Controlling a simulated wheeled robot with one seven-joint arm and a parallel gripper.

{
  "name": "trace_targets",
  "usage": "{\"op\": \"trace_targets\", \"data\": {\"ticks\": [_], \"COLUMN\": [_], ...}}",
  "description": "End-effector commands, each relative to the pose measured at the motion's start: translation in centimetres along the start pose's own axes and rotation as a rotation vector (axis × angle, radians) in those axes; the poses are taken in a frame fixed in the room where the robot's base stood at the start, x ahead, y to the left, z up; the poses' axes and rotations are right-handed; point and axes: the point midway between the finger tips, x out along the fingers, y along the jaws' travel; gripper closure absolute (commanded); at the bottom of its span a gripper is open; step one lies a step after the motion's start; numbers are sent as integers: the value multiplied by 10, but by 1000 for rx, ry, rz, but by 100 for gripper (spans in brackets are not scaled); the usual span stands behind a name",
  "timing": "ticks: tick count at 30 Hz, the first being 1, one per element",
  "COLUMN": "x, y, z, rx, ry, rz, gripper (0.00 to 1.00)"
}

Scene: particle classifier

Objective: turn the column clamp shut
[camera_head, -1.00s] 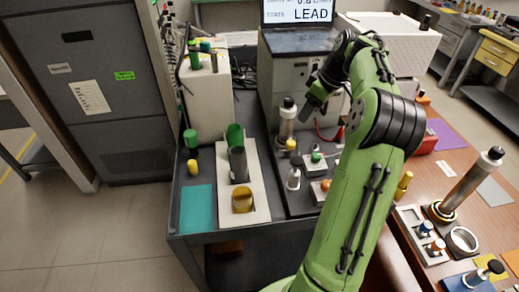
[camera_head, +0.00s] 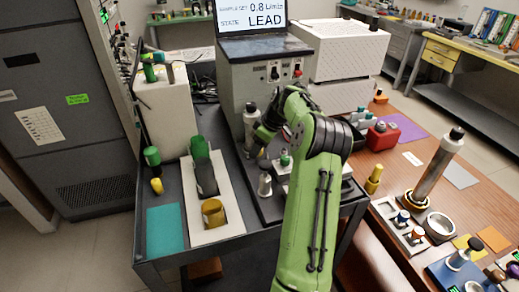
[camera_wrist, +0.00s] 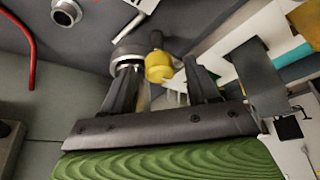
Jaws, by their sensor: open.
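A silver column (camera_head: 250,122) with a dark cap stands upright at the front of the grey machine. A small yellow knob (camera_head: 262,156) is near its foot; in the wrist view the yellow knob (camera_wrist: 157,67) has a dark bar beside it. It appears to be the clamp's handle. The column's round metal end (camera_wrist: 127,54) shows next to it. My gripper (camera_wrist: 160,70) is open, and the knob appears between or just beyond its fingertips; contact cannot be told. In the head view my gripper (camera_head: 264,134) is beside the column, partly hidden by my wrist.
A white tray (camera_head: 225,228) with a green-and-grey tube and an amber cup lies left of the column. Small bottles (camera_head: 265,185) stand close in front. A second silver column (camera_head: 438,165) stands on the wooden table at right. A red tube (camera_wrist: 31,60) hangs in the wrist view.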

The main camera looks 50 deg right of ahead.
Motion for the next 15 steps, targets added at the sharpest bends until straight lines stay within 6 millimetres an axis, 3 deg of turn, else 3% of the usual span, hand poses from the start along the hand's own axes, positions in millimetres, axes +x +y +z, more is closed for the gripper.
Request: {"op": "trace_targets", "data": {"ticks": [7,15], "x": [1,0], "y": [0,0], "z": [0,0], "rx": [0,0], "ry": [0,0], "rz": [0,1], "gripper": [41,82]}}
